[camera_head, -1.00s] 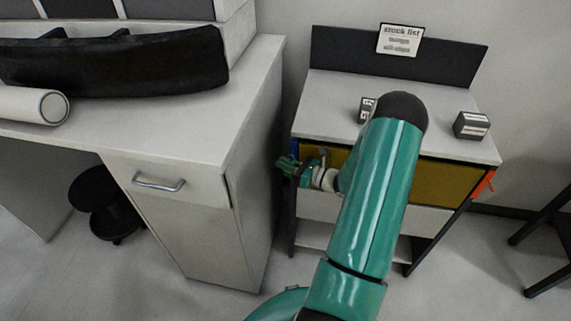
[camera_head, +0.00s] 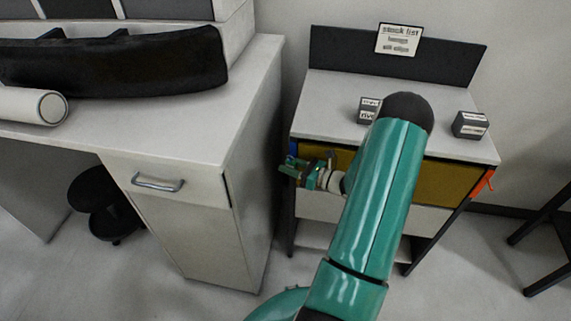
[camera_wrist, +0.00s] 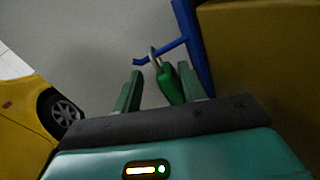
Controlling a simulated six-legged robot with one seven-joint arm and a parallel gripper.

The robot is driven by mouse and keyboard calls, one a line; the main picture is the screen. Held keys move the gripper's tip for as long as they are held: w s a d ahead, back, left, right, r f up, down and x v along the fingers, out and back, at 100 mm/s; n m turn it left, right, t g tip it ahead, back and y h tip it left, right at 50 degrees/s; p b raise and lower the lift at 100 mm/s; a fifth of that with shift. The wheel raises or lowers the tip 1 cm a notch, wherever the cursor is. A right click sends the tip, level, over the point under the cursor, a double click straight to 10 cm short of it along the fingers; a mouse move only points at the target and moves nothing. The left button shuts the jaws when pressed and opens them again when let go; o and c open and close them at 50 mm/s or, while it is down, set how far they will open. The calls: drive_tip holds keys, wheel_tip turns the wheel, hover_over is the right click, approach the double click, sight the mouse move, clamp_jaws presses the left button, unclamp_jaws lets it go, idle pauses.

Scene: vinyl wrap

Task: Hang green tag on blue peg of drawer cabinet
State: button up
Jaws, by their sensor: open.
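The green tag (camera_wrist: 168,86) shows in the wrist view between my gripper's fingers, nearer the right one. Its pale loop (camera_wrist: 153,56) is at the blue peg (camera_wrist: 168,49) and appears to pass around it, with the tag hanging below. The peg sticks out to the left from a blue upright beside the ochre drawer front (camera_wrist: 260,60). My gripper (camera_wrist: 160,84) is open, its two green fingers apart. In the head view my gripper (camera_head: 289,169) is at the left front of the drawer cabinet (camera_head: 400,93), and the tag cannot be made out clearly there.
The cabinet top holds small labelled boxes (camera_head: 471,125) and a stock list sign (camera_head: 400,39). An orange item (camera_head: 483,184) hangs at its right side. A grey desk (camera_head: 245,110) stands close on the left. A yellow vehicle (camera_wrist: 25,115) shows at left in the wrist view.

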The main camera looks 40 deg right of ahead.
drive_tip(key=v, duration=1.1)
drive_tip(key=shift+s, duration=0.3)
drive_tip(key=shift+s+d, duration=0.1)
